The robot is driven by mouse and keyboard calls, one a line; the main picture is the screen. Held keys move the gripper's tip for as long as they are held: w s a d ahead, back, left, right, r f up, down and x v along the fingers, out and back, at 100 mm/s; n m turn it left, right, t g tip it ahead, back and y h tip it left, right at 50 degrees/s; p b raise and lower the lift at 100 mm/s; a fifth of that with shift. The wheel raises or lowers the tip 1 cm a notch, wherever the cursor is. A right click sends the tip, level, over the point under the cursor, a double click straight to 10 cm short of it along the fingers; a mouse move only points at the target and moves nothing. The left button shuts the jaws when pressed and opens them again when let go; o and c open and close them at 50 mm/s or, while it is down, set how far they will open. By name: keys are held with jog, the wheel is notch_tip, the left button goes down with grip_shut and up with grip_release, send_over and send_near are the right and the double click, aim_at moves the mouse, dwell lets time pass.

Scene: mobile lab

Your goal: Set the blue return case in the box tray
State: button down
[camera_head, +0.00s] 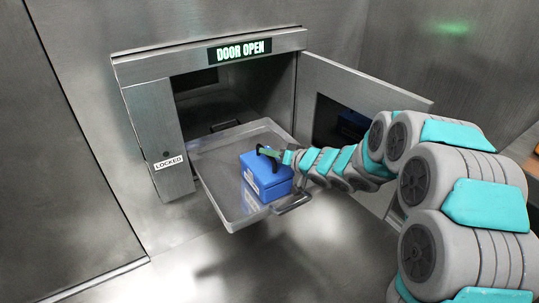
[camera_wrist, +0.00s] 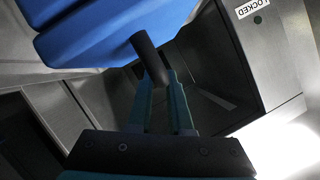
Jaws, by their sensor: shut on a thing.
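The blue return case (camera_head: 266,181) is at the front right part of the pulled-out metal box tray (camera_head: 221,165). It looks upright; I cannot tell whether its underside touches the tray floor. My gripper (camera_head: 284,157) is shut on the dark handle on top of the case. In the wrist view the case (camera_wrist: 105,30) fills the top left, and its dark handle passes between the fingers of my gripper (camera_wrist: 155,85). The case hides part of the tray.
The tray sticks out of a metal box under a lit "DOOR OPEN" sign (camera_head: 243,50). The open door (camera_head: 375,92) stands to the right, behind my arm. A "LOCKED" label (camera_head: 168,162) is on the left panel. The tray's back and left are empty.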

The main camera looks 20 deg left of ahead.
jog(key=shift+r, duration=0.1)
jog(key=c, duration=0.8)
grip_release()
jog(key=shift+c, duration=0.2)
jog(key=p+v, duration=0.6)
jog(key=v, duration=0.6)
